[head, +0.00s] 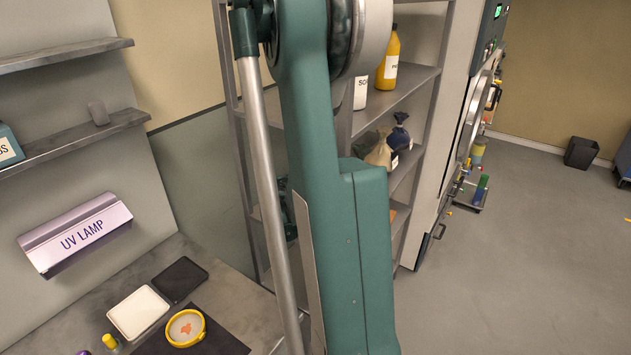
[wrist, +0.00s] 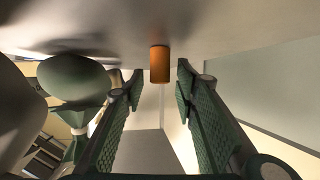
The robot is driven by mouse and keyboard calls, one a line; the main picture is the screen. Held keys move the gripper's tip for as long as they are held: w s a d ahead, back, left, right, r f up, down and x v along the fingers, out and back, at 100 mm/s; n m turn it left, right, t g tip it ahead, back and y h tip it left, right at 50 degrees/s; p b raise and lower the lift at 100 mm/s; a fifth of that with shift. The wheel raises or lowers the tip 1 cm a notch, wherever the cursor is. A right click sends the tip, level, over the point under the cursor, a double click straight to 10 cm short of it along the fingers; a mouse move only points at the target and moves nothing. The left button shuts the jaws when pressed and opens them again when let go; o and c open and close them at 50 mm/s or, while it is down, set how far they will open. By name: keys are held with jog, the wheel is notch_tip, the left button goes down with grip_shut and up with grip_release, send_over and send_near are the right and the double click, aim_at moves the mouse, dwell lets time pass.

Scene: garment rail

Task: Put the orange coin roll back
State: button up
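The orange coin roll (wrist: 160,64) is a short orange cylinder in the upper middle of the wrist view. One end meets a pale grey surface. My gripper (wrist: 160,80) is open, with its two green padded fingers on either side of the roll near their tips. A gap shows between each finger and the roll, so I see no contact. In the head view my arm fills the middle, and neither my gripper nor the roll can be made out there.
In the head view, a bench at lower left holds a white tray (head: 138,312), a dark tray (head: 180,279) and a yellow-rimmed dish (head: 186,328). A UV lamp (head: 75,235) hangs above. A metal shelf rack (head: 405,88) with bottles stands behind my arm. The floor at right is mostly clear.

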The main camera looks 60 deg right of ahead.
jog(key=p+v, duration=0.1)
jog(key=v, duration=1)
jog(key=shift+a+r, duration=0.1)
jog(key=shift+a, duration=0.05)
dwell(0.5)
jog(key=shift+w+a+r, duration=0.1)
jog(key=shift+a, duration=0.3)
jog(key=w+a+r+n+t+y, duration=0.2)
jog(key=a+n+y, duration=0.15)
jog(key=a, duration=0.95)
jog(key=s+a+r+n+t+y, duration=0.1)
jog(key=s+a+n+y, duration=0.2)
jog(key=a, duration=0.9)
jog(key=s+a+r+n+t+y, duration=0.1)
jog(key=s+a+n+y, duration=0.2)
jog(key=a, duration=0.9)
jog(key=s+a+r+n+y, duration=0.2)
jog(key=s+a+n+y, duration=0.2)
jog(key=a, duration=0.9)
jog(key=n, duration=0.2)
jog(key=shift+s+n+t, duration=0.25)
jog(key=shift+n+t, duration=0.1)
jog(key=shift+t, duration=0.05)
